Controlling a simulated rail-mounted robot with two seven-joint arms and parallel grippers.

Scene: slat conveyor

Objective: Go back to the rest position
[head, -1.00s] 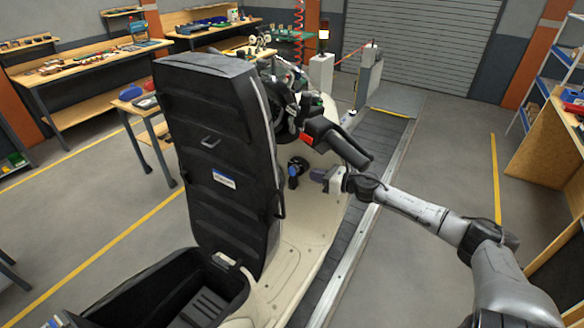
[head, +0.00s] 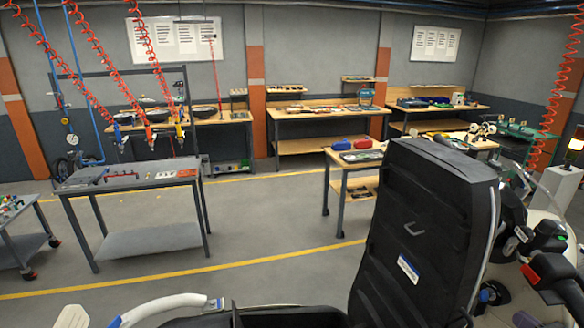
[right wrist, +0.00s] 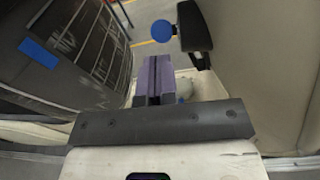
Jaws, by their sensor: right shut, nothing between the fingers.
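My right gripper (head: 524,320) shows only as a small purple-grey tip at the bottom right edge of the head view. In the right wrist view its two purple fingers (right wrist: 154,75) are together, with nothing between them. They point into the cream footwell of a scooter (right wrist: 240,60). A blue round knob (right wrist: 162,30) on a dark part is beyond the fingertips, apart from them. The raised black seat (head: 425,230) stands upright left of the gripper in the head view. My left gripper is in neither current view.
A dark open storage bin (head: 270,319) and a white grab rail (head: 165,306) are at the bottom. The handlebar's red-switched grip (head: 550,275) is at the right. A grey workbench (head: 130,180) stands left; wooden benches (head: 325,113) line the back. Floor between is clear.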

